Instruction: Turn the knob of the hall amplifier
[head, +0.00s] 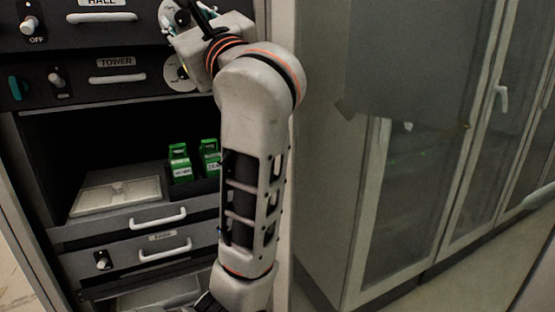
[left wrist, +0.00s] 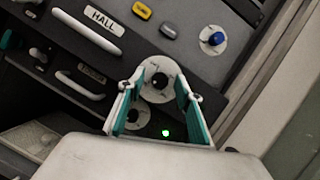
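The hall amplifier is the top panel, labelled HALL, with a white handle; it shows in the head view (head: 130,33) and the left wrist view (left wrist: 135,50). Its black knob (left wrist: 158,80) sits on a round white dial in the left wrist view. My left gripper (left wrist: 160,84) is open, its two teal-lined fingers on either side of that knob in the picture. I cannot tell whether they touch it. In the head view my left gripper (head: 182,30) is at the panel's right end and hides most of the dial. My right gripper is not in view.
The TOWER panel (head: 130,88) lies just below, with its own dial (head: 179,74) close under my gripper. A yellow button (left wrist: 141,11), a grey button and a blue knob (left wrist: 216,39) are near the hall dial. Glass cabinets (head: 400,190) stand at right.

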